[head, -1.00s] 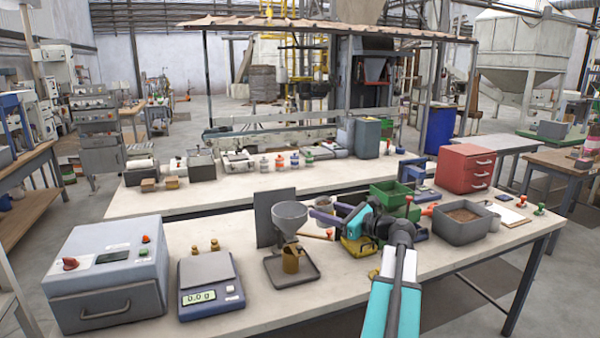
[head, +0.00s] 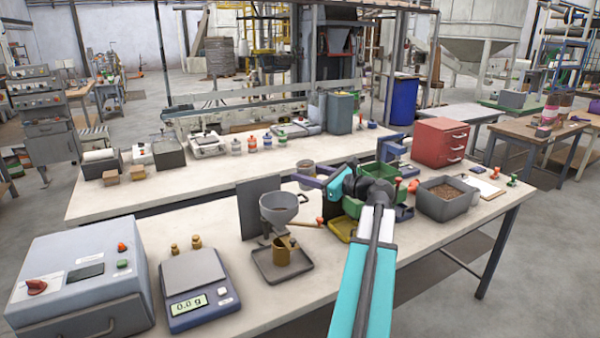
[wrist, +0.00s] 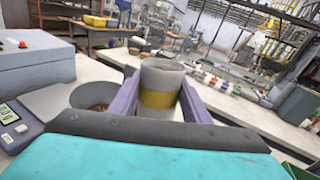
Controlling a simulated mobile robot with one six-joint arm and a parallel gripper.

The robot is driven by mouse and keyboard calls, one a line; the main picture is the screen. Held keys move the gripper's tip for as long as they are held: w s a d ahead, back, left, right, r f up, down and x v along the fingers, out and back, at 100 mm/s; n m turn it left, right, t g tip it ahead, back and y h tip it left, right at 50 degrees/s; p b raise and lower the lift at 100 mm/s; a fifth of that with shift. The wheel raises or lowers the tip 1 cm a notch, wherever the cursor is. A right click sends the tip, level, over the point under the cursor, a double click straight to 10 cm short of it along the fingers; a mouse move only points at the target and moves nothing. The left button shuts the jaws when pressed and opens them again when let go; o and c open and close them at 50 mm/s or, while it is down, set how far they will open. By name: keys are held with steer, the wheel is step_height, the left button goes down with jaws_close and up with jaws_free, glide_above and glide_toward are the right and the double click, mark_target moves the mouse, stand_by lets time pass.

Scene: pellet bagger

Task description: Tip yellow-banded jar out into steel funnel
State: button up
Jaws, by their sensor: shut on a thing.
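My gripper (wrist: 160,97) is shut on the yellow-banded jar (wrist: 160,75), a grey cylinder with a yellow band, between two purple fingers. In the head view the jar (head: 305,171) looks roughly upright, above and a little right of the steel funnel, apart from it. The band is not clear there. The steel funnel (head: 291,215) stands over a tray, with brown material inside its bowl; it also shows left of the jar in the wrist view (wrist: 80,98). How much is in the jar cannot be told.
A brassy cup (head: 281,252) stands on the grey tray (head: 304,264) under the funnel. A dark upright panel (head: 250,208) is behind it. A scale (head: 190,280) is left; a grey bin of brown pellets (head: 447,205) and a red drawer box (head: 439,144) are right.

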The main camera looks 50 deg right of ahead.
steer(key=shift+w+a, duration=0.15)
steer(key=shift+a, duration=0.1)
steer(key=a+n, duration=0.1)
steer(key=a+n+g, duration=0.1)
steer(key=w+a+n+p, duration=0.1)
steer(key=shift+w+r+n+g+h, duration=0.1)
steer(key=shift+r+n+g+h, duration=0.2)
steer(key=shift+r, duration=0.05)
steer(key=a+n+g+h+b, duration=0.1)
steer(key=n, duration=0.2)
steer(key=n+g+h+b, duration=0.1)
steer(key=n+h+b, duration=0.1)
steer(key=n, duration=0.1)
steer(key=w+a+f+n+g+h+b, duration=0.1)
steer(key=n+h, duration=0.1)
steer(key=n, duration=0.1)
steer(key=shift+a, duration=0.35)
steer(key=shift+w, duration=0.1)
